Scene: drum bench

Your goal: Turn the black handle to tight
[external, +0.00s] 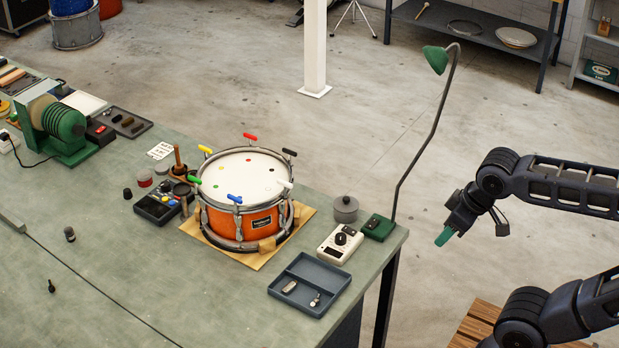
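An orange drum (257,222) with a white head stands on a wooden board on the green bench. Coloured T-handles stand around its rim. The black handle (289,152) is at the drum's far right rim, between the red handle (250,136) and the white handle (284,184). Its markings and how tight it is are too small to tell. My gripper (444,237), with a teal-green tip, hangs past the bench's right edge, well to the right of the drum and touching nothing. Its finger gap cannot be made out.
A lamp (436,60) on a bent pole rises at the bench's right corner, between my gripper and the drum. A white box with a knob (340,243), a green box (378,228), a lidded grey pot (345,208) and a blue-grey tray (290,299) lie right of the drum.

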